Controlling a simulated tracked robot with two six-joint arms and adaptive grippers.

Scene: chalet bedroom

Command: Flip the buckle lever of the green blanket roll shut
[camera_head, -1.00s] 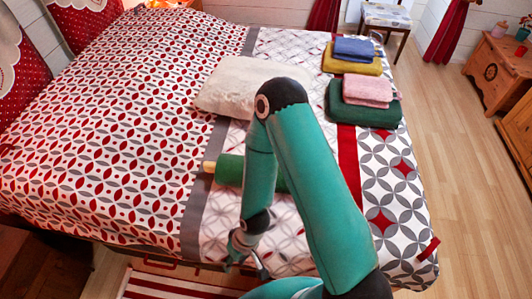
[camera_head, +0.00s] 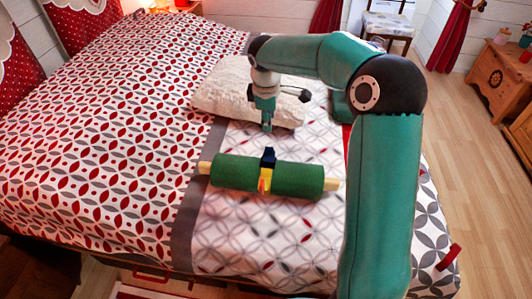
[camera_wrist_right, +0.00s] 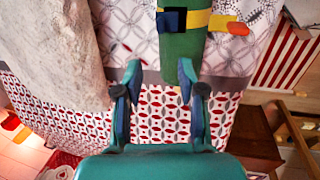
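The green blanket roll (camera_head: 235,172) lies crosswise on the bed, with a light core end showing at each side. A dark blue buckle (camera_head: 268,157) sits at its middle. A yellow lever or strap piece with an orange tip (camera_head: 262,185) reaches from the buckle toward the near side. In the right wrist view, the orange tip (camera_wrist_right: 238,28) sticks out past the roll (camera_wrist_right: 180,48), away from the buckle (camera_wrist_right: 172,20). My right gripper (camera_head: 267,122) hangs just behind the roll, apart from it. Its fingers (camera_wrist_right: 160,78) are spread and empty. My left gripper is not in view.
A cream cushion (camera_head: 225,85) lies on the bed (camera_head: 110,130) behind the roll, close to my right gripper. My right arm mostly hides a green folded cloth (camera_head: 339,105). The bed is clear left of and in front of the roll.

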